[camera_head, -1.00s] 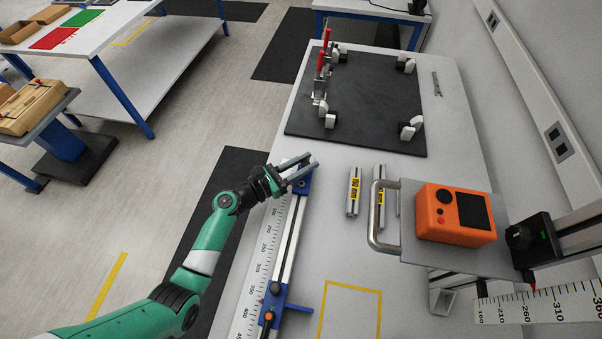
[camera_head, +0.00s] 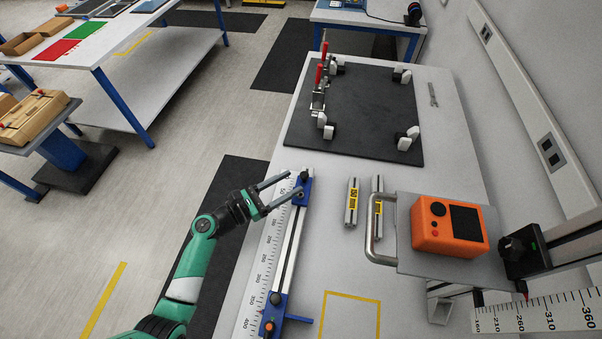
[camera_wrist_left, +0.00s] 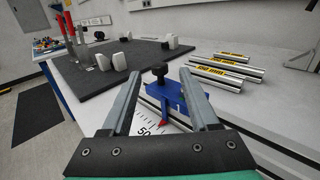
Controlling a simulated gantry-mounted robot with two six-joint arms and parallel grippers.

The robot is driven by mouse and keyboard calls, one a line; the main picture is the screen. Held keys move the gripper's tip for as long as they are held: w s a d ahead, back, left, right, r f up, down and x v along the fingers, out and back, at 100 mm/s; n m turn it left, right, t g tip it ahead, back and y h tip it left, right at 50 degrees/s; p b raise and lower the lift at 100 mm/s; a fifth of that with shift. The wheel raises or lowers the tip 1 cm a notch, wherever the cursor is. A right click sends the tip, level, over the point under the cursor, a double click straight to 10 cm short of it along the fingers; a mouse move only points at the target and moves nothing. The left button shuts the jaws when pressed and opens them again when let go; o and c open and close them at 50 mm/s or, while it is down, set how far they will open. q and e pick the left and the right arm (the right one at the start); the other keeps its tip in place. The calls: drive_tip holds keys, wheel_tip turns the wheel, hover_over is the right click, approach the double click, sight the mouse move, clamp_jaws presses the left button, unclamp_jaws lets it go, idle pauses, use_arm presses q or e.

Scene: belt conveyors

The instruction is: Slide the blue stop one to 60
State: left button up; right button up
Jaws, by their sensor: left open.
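A blue stop (camera_head: 304,187) with a black knob sits on the rail at the far end of the white scale (camera_head: 265,262). In the left wrist view, the blue stop (camera_wrist_left: 182,101) has a white mark like a 1 and a red pointer close to the printed 50; the exact reading is unclear. My left gripper (camera_head: 294,183) is open and empty at the stop's left side, with its fingers toward it. In the wrist view, the stop shows between and beyond the fingers (camera_wrist_left: 160,76). A second blue stop (camera_head: 272,317) is near 400. My right gripper is out of view.
Silver bars with yellow labels (camera_head: 352,202) lie right of the rail. A dark plate with clamps (camera_head: 375,115) is behind. An orange device (camera_head: 449,225) stands at right on a plate with a handle (camera_head: 371,230). The table between rail and bars is clear.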

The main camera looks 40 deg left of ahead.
use_arm(q)
drive_tip(key=v, duration=0.6)
drive_tip(key=shift+p, duration=0.35)
